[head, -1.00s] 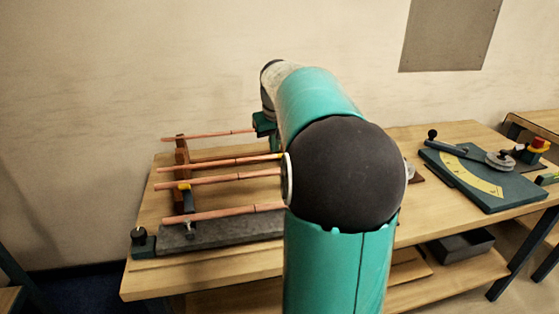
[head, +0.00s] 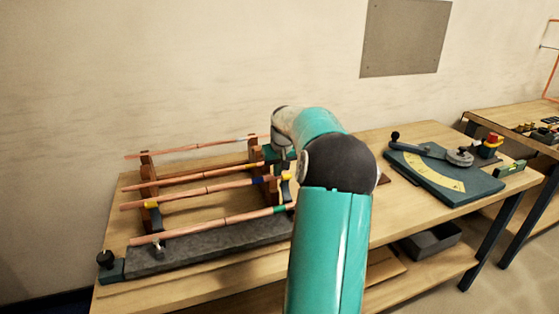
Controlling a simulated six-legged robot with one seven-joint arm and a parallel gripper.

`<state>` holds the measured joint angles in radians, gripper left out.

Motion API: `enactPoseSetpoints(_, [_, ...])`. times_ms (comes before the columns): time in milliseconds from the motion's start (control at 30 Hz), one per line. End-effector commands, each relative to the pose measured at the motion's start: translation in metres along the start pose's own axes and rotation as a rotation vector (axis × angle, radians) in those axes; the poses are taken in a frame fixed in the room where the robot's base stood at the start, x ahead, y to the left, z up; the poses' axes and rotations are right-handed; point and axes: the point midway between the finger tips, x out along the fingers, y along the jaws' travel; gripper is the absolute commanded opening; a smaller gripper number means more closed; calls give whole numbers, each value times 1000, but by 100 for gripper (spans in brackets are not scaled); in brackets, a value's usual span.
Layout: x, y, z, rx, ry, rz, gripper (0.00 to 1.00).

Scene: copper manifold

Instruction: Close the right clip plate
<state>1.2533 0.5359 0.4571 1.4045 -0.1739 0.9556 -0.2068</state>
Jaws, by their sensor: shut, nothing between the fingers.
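Several copper tubes (head: 190,180) lie side by side across a jig with brown notched supports, a left one (head: 147,175) and a right one (head: 255,152). Some tubes carry coloured bands near the right support. The right clip plate cannot be told apart clearly; the right end of the jig is partly behind my arm. A small yellow piece (head: 286,176) shows there, close to my wrist. My gripper (head: 283,163) is shut and empty, pointing down at the right end of the jig. Its fingertips are small and partly hidden, so contact cannot be told.
A green bending plate (head: 445,178) with a lever stands to the right. A grey bin (head: 433,239) sits on the lower shelf.

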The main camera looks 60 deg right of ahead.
Motion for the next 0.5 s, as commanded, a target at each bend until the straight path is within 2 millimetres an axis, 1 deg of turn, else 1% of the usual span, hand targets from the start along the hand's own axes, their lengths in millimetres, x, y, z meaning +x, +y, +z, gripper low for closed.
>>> enactPoseSetpoints(33, [3, 1, 4, 0, 0, 0, 0])
enactPoseSetpoints(100, [-3, 1, 14, 2, 2, 2, 0])
enactPoseSetpoints(200, [-7, 1, 25, 1, 0, 1, 0])
enactPoseSetpoints(300, [-9, 0, 33, 1, 0, 1, 0])
enactPoseSetpoints(500, [-11, 0, 38, -1, 0, 0, 0])
